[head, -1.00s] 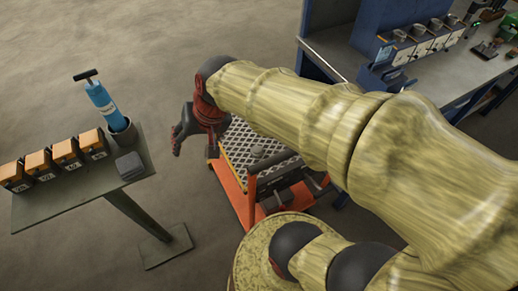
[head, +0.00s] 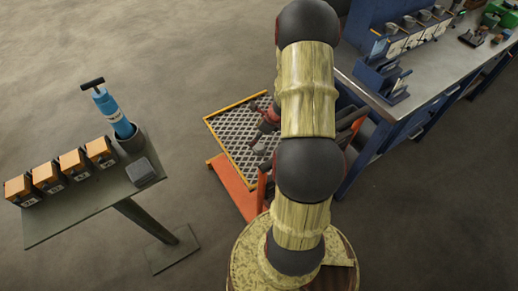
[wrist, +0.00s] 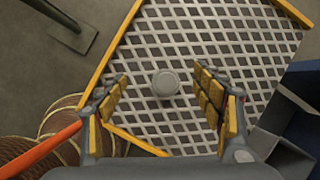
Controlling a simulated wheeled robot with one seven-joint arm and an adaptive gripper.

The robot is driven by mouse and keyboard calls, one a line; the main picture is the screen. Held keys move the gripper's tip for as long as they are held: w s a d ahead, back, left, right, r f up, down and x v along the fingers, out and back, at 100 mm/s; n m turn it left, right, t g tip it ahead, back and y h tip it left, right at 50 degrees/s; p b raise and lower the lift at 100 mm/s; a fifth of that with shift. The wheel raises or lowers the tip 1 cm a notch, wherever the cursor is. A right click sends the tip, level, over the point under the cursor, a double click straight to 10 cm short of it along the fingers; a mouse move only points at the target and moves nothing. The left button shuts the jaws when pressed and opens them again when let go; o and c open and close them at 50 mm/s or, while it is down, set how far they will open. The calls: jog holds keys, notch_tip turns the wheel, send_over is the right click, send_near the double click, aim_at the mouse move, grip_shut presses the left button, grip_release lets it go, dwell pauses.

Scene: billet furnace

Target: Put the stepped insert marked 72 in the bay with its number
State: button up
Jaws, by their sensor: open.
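A small round grey piece (wrist: 165,83), seemingly the stepped insert, stands on the metal mesh top of the cart (wrist: 215,35) in the wrist view. From above it shows a round top; I see no readable number on it. My gripper (wrist: 160,97) is open above the mesh, with a padded finger on each side of the piece in the picture and nothing held. In the head view my gripper (head: 262,136) is over the cart, partly hidden by my arm. Several labelled bays (head: 404,40) show on the bench at the right; their numbers cannot be read.
A green-grey stand (head: 80,212) at the left holds several orange-and-black boxes (head: 72,164), a blue pump-like tool (head: 112,112) in a dark cup and a grey block (head: 140,171). The blue bench (head: 428,88) stands close to the cart's right. Floor between stand and cart is clear.

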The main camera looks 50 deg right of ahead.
aim_at(259, 147)
jog(key=f, duration=0.1)
jog(key=s+d+f+m, duration=0.1)
jog(key=s+f+m, duration=0.1)
jog(key=shift+s+d+f, duration=0.15)
jog(key=shift+d, duration=0.2)
jog(key=f, duration=0.1)
jog(key=f+b, duration=0.1)
jog(key=shift+w+f, duration=0.2)
jog(key=shift+f, duration=0.15)
jog(key=shift+b+x, duration=1.6)
jog(key=shift+x, duration=1.2)
jog(key=shift+s+d, duration=0.15)
jog(key=shift+d, duration=0.05)
jog(key=shift+r, duration=0.1)
grip_shut()
